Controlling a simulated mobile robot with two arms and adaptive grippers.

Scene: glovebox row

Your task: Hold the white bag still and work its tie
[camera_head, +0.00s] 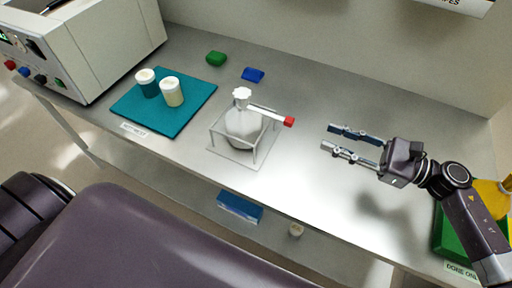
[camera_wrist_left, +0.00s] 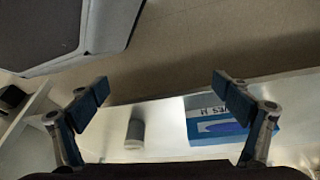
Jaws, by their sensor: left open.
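The white bag (camera_head: 242,122) stands upright in a clear-sided holder with a thin frame (camera_head: 216,143) in the middle of the bench, in the head view. Its neck is gathered under a ruffled top. A white tie with a red end (camera_head: 288,121) sticks out from the neck to the right. My right gripper (camera_head: 331,137) is open and empty, to the right of the red end and apart from it. My left gripper (camera_wrist_left: 160,84) is open and empty in the left wrist view, facing a lower shelf; the bag does not show there.
Green (camera_head: 216,58) and blue (camera_head: 253,75) blocks lie behind. A green tray (camera_head: 440,232) is at right. Below the bench are a blue box (camera_wrist_left: 215,124) and a small grey cylinder (camera_wrist_left: 135,132).

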